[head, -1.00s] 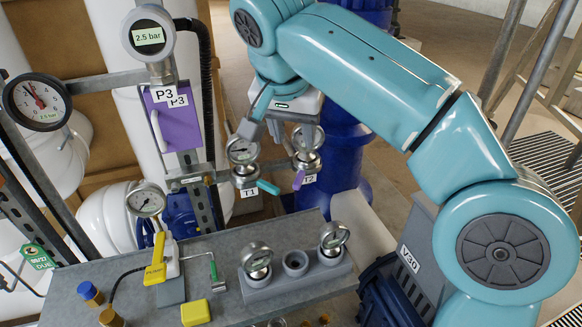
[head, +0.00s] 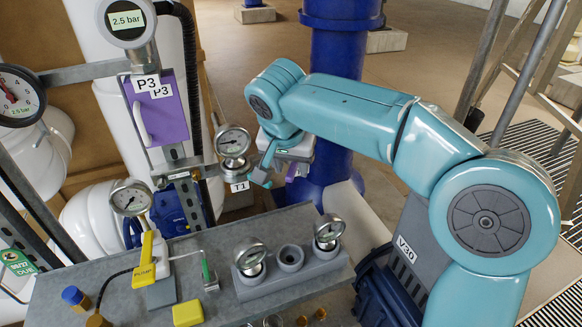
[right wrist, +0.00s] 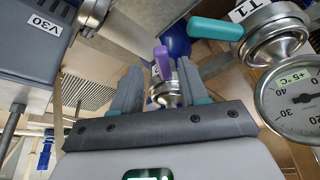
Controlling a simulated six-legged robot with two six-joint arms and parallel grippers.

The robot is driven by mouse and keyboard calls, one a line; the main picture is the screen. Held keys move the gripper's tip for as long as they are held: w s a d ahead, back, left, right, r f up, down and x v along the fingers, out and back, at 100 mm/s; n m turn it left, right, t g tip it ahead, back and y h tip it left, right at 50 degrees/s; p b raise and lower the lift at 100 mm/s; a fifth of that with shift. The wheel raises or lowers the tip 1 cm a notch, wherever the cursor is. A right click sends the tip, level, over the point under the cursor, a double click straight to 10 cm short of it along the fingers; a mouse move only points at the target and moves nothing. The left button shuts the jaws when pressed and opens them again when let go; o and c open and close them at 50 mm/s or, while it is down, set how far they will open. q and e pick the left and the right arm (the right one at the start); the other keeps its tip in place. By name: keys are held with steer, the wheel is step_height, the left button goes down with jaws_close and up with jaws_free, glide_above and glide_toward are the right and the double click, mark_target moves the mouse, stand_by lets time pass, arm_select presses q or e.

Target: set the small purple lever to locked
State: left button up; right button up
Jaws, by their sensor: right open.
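The small purple lever (right wrist: 162,62) is in the right wrist view, in front of a round metal valve body (right wrist: 165,93). It appears between the two fingers of my right gripper (right wrist: 158,85), which is open; I see no clear contact. In the head view a bit of the purple lever (head: 291,172) shows below my right gripper (head: 278,160), which hides most of that valve and its gauge. My left gripper is not in view.
The neighbouring T1 valve has a gauge (head: 233,143) and a teal lever (right wrist: 215,28), close beside my right gripper. A grey bench (head: 210,245) with gauges and a yellow-handled pump (head: 148,258) stands in front. A blue column (head: 335,90) rises behind.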

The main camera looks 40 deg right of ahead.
steer(key=shift+w+f, duration=0.4)
steer(key=shift+f, duration=0.3)
steer(key=shift+s+d, duration=0.15)
steer(key=shift+s, duration=0.1)
steer(key=shift+w, duration=0.25)
jaws_close()
steer(key=shift+s, duration=0.1)
steer(key=s+d+n+t+y+p, duration=0.1)
steer(key=d+n+y, duration=0.3)
steer(key=d+n, duration=0.5)
steer(key=shift+s+n+y+p, duration=0.4)
steer(key=shift+s+n+p, duration=0.2)
steer(key=shift+n, duration=2)
steer(key=shift+w+r, duration=0.1)
